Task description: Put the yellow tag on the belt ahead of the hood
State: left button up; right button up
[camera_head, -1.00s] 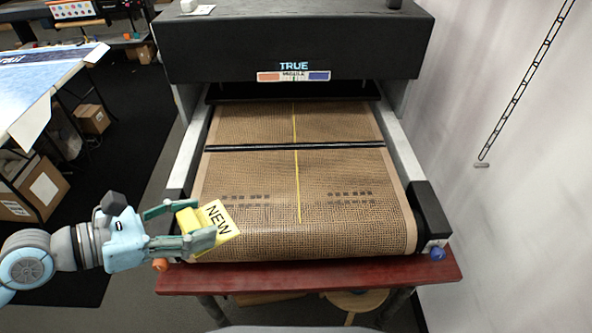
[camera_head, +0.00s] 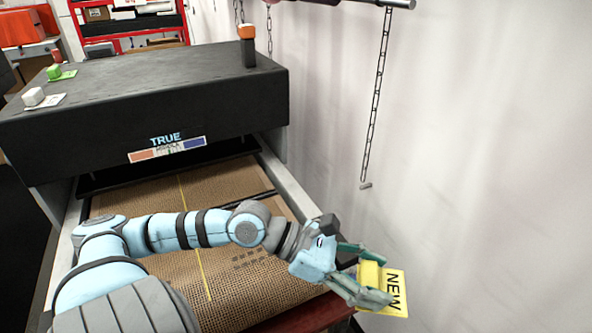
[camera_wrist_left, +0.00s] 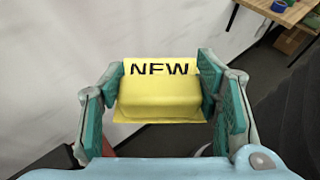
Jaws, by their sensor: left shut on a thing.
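The yellow tag (camera_head: 394,290), marked NEW, is held in my left gripper (camera_head: 368,277). In the left wrist view the tag (camera_wrist_left: 160,95) sits between the two green finger pads, and the gripper (camera_wrist_left: 160,98) is shut on its block. The tag is beyond the right side of the dryer, beside the white wall and off the belt. The mesh belt (camera_head: 160,260) has a yellow centre line and runs under the black hood (camera_head: 150,110). My left arm crosses in front of the belt and hides part of it. My right gripper is not in view.
A chain (camera_head: 376,100) hangs by the white wall on the right. A dark red ledge (camera_head: 310,313) shows at the belt's front end.

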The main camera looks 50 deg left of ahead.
aim_at(200, 264)
jog(key=z, duration=1.2)
jog(key=k, duration=1.15)
jog(key=u, duration=1.65)
